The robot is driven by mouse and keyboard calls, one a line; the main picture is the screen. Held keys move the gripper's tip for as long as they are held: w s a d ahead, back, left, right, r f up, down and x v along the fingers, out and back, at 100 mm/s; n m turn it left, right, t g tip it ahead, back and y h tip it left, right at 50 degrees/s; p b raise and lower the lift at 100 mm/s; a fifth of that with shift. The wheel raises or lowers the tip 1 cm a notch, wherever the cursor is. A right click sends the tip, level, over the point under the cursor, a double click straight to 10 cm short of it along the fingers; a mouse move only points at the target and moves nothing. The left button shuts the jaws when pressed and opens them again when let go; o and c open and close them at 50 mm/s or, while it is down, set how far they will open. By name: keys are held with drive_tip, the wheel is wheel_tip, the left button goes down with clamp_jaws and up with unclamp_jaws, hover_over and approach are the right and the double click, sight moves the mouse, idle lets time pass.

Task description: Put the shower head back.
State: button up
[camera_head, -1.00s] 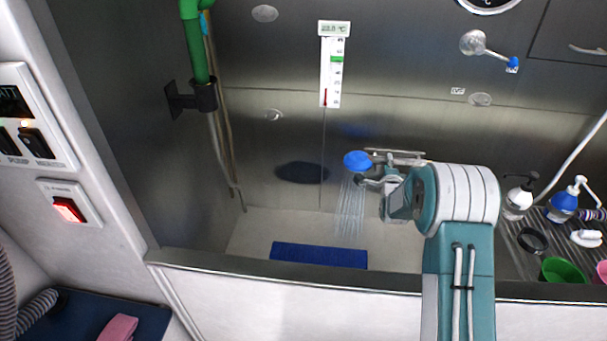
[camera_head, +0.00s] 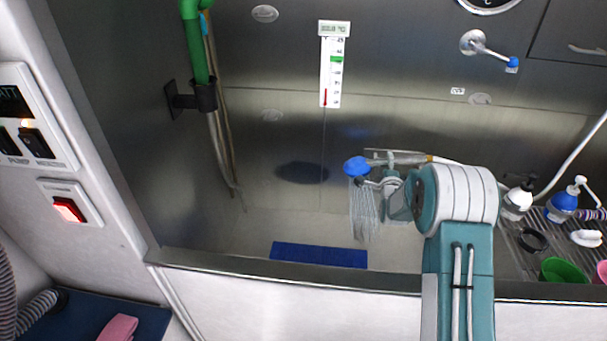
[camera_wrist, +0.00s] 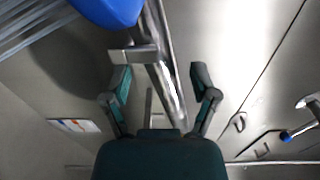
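The shower head (camera_head: 357,167) has a blue face and a silver handle. In the head view it hangs over the tub with water streaming down. In the wrist view its blue head (camera_wrist: 108,8) is at the top and its handle (camera_wrist: 165,80) runs down between my fingers. My gripper (camera_wrist: 162,85) is open, with a gap beside the handle. In the head view my gripper (camera_head: 385,185) is just below the handle, partly hidden by my wrist. A small metal bracket (camera_wrist: 135,54) lies by the handle; I cannot tell whether the handle sits in it.
The tub's front rim (camera_head: 290,276) runs below my arm. A blue mat (camera_head: 318,256) lies in the tub. A blue-tipped lever (camera_head: 490,48) and a thermometer (camera_head: 332,70) are on the back wall. Bottles and a green bowl (camera_head: 563,270) stand at right.

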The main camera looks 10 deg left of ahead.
drive_tip(key=s, duration=1.2)
idle(0.5)
